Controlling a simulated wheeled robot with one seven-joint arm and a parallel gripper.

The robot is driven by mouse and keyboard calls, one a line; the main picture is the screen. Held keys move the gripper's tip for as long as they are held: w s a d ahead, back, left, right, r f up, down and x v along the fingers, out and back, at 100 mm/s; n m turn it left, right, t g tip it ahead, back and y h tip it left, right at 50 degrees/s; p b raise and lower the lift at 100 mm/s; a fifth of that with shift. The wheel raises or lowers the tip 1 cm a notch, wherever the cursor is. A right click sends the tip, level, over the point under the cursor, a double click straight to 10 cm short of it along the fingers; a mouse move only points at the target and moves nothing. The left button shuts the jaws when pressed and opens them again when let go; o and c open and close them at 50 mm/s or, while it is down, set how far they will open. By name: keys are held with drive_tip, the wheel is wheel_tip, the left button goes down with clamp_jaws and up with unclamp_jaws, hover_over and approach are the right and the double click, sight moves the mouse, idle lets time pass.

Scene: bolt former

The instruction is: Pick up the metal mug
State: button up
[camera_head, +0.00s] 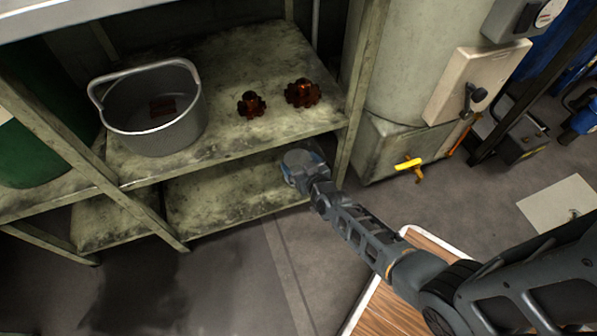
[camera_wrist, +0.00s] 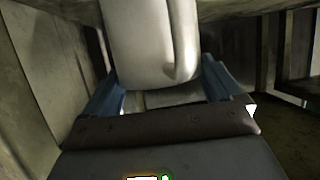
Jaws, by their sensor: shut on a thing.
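The metal mug (camera_wrist: 150,45) fills the top middle of the wrist view, pale and smooth, with its handle (camera_wrist: 186,40) on the right side. My gripper (camera_wrist: 162,78) is shut on it, with a blue finger on each side. In the head view my gripper (camera_head: 303,166) is at the front right of the shelf unit, near the lower shelf. The mug (camera_head: 301,158) shows there as a small grey round shape between the blue fingers. The lower part of the mug and what it may rest on are hidden.
A metal bucket (camera_head: 155,130) and two rusty gear-like parts (camera_head: 251,104) (camera_head: 302,93) stand on the upper shelf (camera_head: 230,130). A shelf post (camera_head: 358,90) rises just right of my gripper. The lower shelf (camera_head: 220,190) looks bare in its visible part. A yellow-handled valve (camera_head: 408,164) is to the right.

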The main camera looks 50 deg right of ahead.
drive_tip(key=shift+c, duration=0.5)
drive_tip(key=shift+r, duration=0.15)
wheel_tip(320, 180, up, 10)
drive_tip(key=p, duration=0.8)
